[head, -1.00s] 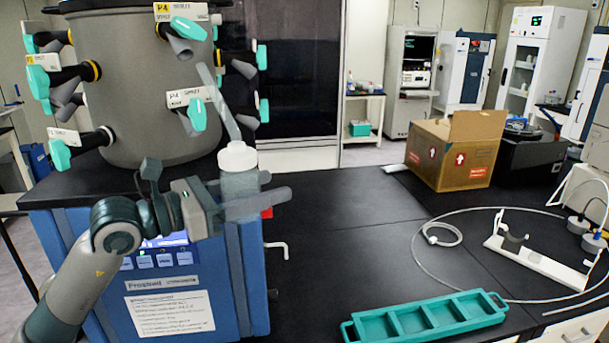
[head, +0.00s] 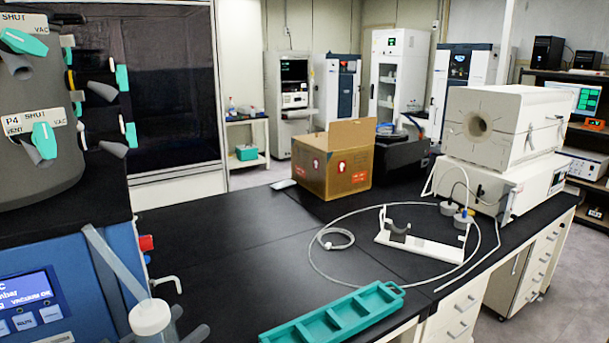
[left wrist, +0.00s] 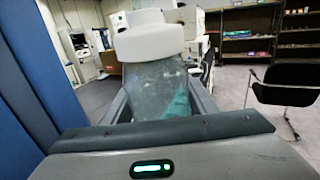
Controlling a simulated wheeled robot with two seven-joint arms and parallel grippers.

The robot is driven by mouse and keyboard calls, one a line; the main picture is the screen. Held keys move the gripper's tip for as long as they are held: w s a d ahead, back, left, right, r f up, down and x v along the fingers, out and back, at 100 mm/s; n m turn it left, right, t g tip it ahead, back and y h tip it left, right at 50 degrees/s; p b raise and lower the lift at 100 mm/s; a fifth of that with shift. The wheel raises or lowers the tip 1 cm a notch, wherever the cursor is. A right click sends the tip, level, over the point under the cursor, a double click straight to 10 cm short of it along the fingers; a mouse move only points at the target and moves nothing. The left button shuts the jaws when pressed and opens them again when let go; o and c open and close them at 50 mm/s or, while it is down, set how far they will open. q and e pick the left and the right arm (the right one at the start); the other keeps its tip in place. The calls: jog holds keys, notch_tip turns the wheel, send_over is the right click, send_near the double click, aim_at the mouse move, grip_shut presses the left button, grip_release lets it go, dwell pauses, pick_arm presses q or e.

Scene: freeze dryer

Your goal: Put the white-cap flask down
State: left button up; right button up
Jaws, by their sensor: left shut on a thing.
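The white-cap flask (head: 153,321) is at the bottom left of the head view, in front of the blue freeze dryer (head: 100,262). A clear tube slants up and left from its white cap. My left gripper (head: 180,336) is shut on the flask; only grey finger ends show at the bottom edge. In the left wrist view the flask (left wrist: 155,88) stands between the two fingers (left wrist: 160,105), cap at the top. The flask's lower part is hidden in the head view. A teal tray with several compartments (head: 272,337) lies on the black bench. My right gripper is not in view.
The black bench (head: 225,225) is clear between the dryer and the tray. A cardboard box (head: 345,180), a white cradle stand (head: 430,250), a looped hose (head: 312,262) and a white tube furnace (head: 500,135) stand farther right.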

pick_arm(q)
jog(key=s+d+f+n+y+b, duration=0.1)
jog(key=s+f, duration=0.2)
jog(key=f, duration=0.6)
jog(key=shift+s+d+f+t, duration=0.2)
jog(key=shift+s+d+t, duration=0.1)
jog(key=shift+d, duration=0.1)
jog(key=shift+d, duration=0.1)
jog(key=d+r+m+g+h, duration=0.7)
jog(key=d+r+m+g, duration=0.1)
jog(key=d, duration=0.5)
jog(key=shift+d+r+g+h, duration=0.2)
jog(key=shift+d+g+h, duration=0.15)
jog(key=shift+g, duration=0.35)
